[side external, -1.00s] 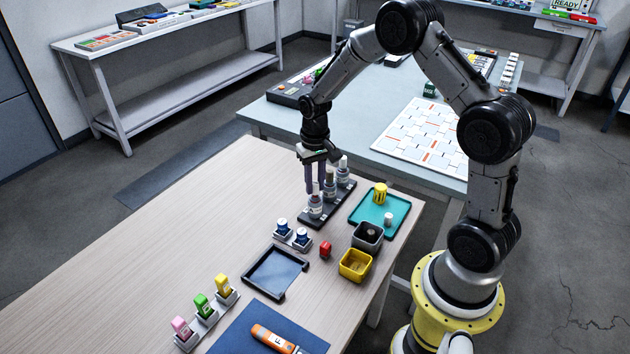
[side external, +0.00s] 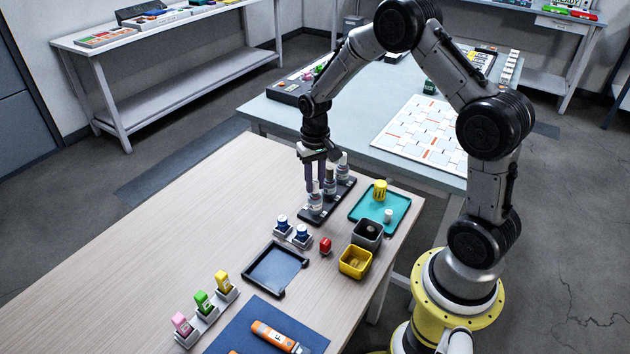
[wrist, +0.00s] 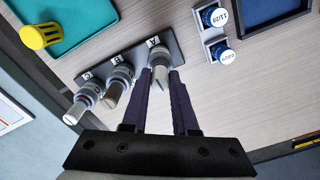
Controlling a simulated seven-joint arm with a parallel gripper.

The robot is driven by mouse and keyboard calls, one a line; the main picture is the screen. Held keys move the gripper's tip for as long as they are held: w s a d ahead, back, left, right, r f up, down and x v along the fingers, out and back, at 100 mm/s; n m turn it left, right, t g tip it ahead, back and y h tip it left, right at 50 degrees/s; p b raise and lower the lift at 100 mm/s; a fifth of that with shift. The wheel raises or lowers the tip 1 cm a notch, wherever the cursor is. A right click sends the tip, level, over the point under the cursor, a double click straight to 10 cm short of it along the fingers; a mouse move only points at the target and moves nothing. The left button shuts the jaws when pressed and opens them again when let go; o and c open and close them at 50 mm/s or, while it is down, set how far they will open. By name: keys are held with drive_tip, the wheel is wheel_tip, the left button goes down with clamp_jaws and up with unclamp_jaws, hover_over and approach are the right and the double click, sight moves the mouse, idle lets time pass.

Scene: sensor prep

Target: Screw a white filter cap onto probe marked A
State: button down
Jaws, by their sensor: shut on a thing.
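A dark rack (side external: 333,204) holds three upright grey probes, each with a letter label beside it; the letters are hard to read. The label at the end probe (wrist: 152,42) looks like A. My gripper (side external: 316,188) points down over this nearest probe (side external: 315,204). Its dark fingers (wrist: 163,73) are shut on a white filter cap (wrist: 160,74) at the probe's top. The cap appears in line with the probe and touching it; the thread is hidden. The other two probes (side external: 330,187) (side external: 343,172) stand clear of the fingers. Another small white cap (side external: 388,216) stands on the teal tray (side external: 365,213).
A yellow ribbed piece (side external: 380,191) stands on the teal tray. Grey (side external: 367,234) and yellow (side external: 355,263) bins, a red piece (side external: 325,246), blue-capped vials (side external: 302,234) and a black tray (side external: 262,270) lie nearby.

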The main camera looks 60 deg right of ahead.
idle(0.3)
drive_tip(key=c, duration=0.6)
unclamp_jaws()
drive_tip(key=shift+o, duration=1.2)
drive_tip(key=shift+r, duration=0.65)
drive_tip(key=shift+r, duration=2.95)
